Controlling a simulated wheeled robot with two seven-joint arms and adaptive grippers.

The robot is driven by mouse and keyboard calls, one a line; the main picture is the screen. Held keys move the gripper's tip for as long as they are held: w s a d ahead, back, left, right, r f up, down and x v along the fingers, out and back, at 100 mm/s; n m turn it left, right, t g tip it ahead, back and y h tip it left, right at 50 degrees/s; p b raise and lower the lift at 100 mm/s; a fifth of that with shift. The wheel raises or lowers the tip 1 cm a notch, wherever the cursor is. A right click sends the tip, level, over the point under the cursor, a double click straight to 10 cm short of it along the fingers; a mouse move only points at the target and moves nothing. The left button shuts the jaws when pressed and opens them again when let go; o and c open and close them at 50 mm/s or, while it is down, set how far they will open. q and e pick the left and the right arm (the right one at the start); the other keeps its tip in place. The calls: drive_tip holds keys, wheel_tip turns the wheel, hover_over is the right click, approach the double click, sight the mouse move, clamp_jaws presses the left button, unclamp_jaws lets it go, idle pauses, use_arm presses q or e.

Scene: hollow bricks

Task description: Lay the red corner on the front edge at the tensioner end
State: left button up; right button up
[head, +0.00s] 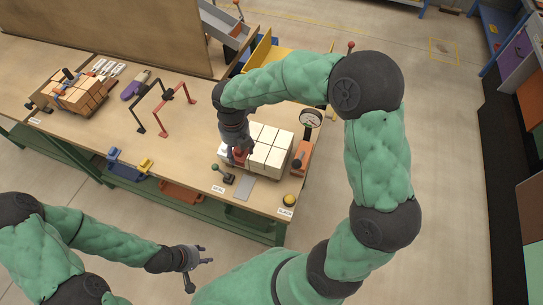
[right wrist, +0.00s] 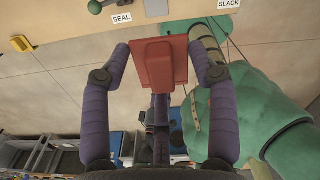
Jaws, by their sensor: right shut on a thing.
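The red corner (right wrist: 160,62) is a small angled red piece between the two fingers of my right gripper (right wrist: 160,50). In the head view my right gripper (head: 238,154) points down at the left end of the pale brick stack (head: 268,156), with the red corner (head: 239,157) at its tips. The gripper partly hides the corner there, and I cannot tell whether the corner touches the stack. An orange-red device (head: 301,156), perhaps the tensioner, stands at the stack's right end beside a round dial (head: 310,118). My left gripper (head: 203,266) is open and empty, off the table's front side.
On the bench (head: 200,150) a green-knobbed lever (head: 221,176), a grey plate (head: 244,189) and a yellow button (head: 290,199) lie near the front. Black and red stands (head: 165,108) and a strapped brick pack (head: 78,95) stand to the left.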

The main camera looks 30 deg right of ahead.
drive_tip(key=d+f, duration=0.3)
drive_tip(key=d, duration=0.1)
drive_tip(key=d+f, duration=0.3)
drive_tip(key=d, duration=0.1)
drive_tip(key=d+f, duration=0.3)
drive_tip(key=d, duration=0.1)
drive_tip(key=shift+d+f, duration=0.1)
drive_tip(key=shift+f, duration=1.45)
drive_tip(key=shift+f, duration=0.15)
drive_tip(key=o, duration=1.1)
drive_tip(key=shift+w, duration=0.1)
